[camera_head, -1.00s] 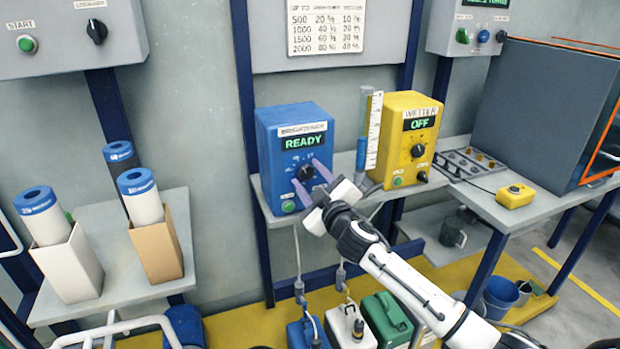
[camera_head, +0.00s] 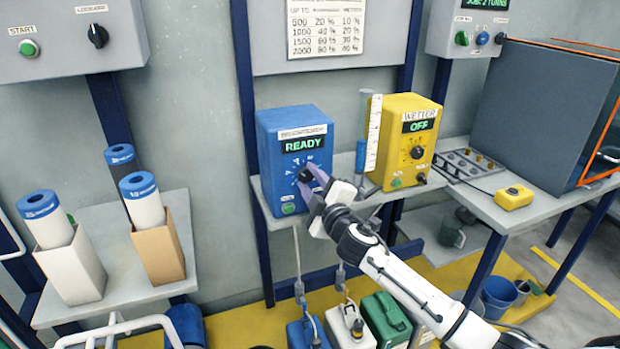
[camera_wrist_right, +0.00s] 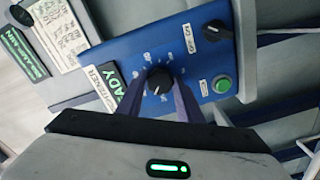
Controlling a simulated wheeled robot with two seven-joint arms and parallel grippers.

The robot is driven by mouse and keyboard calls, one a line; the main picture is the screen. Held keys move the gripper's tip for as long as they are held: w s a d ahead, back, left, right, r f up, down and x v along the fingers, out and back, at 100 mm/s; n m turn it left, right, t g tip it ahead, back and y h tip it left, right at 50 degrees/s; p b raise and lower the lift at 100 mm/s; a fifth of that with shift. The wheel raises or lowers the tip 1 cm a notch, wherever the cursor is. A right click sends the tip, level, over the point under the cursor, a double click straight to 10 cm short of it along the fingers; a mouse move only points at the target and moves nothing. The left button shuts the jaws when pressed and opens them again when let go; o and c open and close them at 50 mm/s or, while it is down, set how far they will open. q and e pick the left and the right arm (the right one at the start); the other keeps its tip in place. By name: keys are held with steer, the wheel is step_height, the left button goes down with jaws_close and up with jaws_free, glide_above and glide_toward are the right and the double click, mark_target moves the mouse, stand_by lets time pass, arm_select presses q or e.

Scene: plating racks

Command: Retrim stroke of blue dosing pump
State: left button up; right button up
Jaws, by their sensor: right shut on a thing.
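The blue dosing pump (camera_head: 271,160) stands on the grey wall shelf, with a green READY display (camera_head: 304,144). In the right wrist view its black stroke dial (camera_wrist_right: 158,79) sits amid white scale marks, with a second black knob (camera_wrist_right: 216,31) and a green button (camera_wrist_right: 221,84) on the same face. My right gripper (camera_head: 312,178) is at the pump's front. Its two purple fingers are shut on the black dial, one on each side, as the right wrist view (camera_wrist_right: 158,92) shows. In the head view the fingers partly hide the dial. My left gripper is not in view.
A yellow WETTER unit (camera_head: 393,150) showing OFF stands right of the pump, with a clear measuring cylinder (camera_head: 370,135) between them. A dosing chart (camera_head: 326,28) hangs above. Several canisters stand below. A yellow button box (camera_head: 514,197) is on the right bench.

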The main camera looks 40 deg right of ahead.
steer(key=shift+n, duration=0.7)
steer(key=o, duration=1.1)
steer(key=shift+c, duration=0.2)
steer(key=shift+s, duration=0.1)
steer(key=v, duration=1)
steer(key=shift+a+f, duration=0.1)
steer(key=shift+a, duration=0.05)
